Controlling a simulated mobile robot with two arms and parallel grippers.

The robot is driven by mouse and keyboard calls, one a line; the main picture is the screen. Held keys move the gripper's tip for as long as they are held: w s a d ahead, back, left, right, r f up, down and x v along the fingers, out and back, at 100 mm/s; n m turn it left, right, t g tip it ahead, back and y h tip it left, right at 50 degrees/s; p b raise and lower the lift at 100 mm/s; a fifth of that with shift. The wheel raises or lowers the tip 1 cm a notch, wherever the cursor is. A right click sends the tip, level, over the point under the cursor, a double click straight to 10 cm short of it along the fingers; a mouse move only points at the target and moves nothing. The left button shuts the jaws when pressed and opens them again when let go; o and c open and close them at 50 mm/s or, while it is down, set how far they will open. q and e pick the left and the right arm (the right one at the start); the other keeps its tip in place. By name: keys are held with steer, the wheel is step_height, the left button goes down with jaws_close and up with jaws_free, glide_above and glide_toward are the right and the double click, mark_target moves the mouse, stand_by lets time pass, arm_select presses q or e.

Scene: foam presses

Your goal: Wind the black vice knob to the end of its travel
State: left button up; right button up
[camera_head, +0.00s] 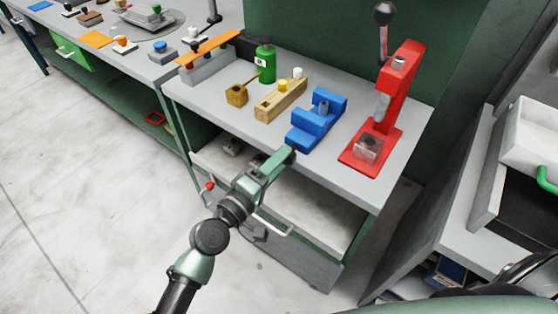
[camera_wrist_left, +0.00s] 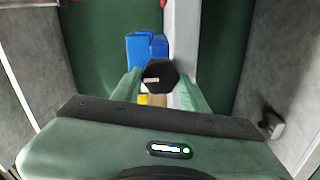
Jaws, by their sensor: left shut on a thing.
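The blue vice (camera_head: 317,122) stands at the front edge of the grey bench top, and part of it shows in the left wrist view (camera_wrist_left: 147,50). Its black knob (camera_wrist_left: 160,75) faces the left wrist camera and looks many-sided. My left gripper (camera_head: 288,155) reaches up to the front of the vice from the lower left. Its two green fingers lie on either side of the knob in the left wrist view (camera_wrist_left: 161,88), shut on it. In the head view the fingers mostly hide the knob. My right gripper is not in view.
A red press (camera_head: 385,110) stands right of the vice. A wooden block (camera_head: 281,100) with yellow and white knobs, a small wooden piece (camera_head: 237,95) and a green bottle (camera_head: 266,64) stand to the left. An open shelf lies below the bench top.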

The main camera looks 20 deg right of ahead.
arm_select(q)
steer(key=o, duration=1.4)
steer(key=shift+a, duration=0.1)
steer(key=b+v, duration=0.1)
steer(key=v, duration=0.6)
steer(key=shift+s+a, duration=0.2)
steer(key=shift+a, duration=0.1)
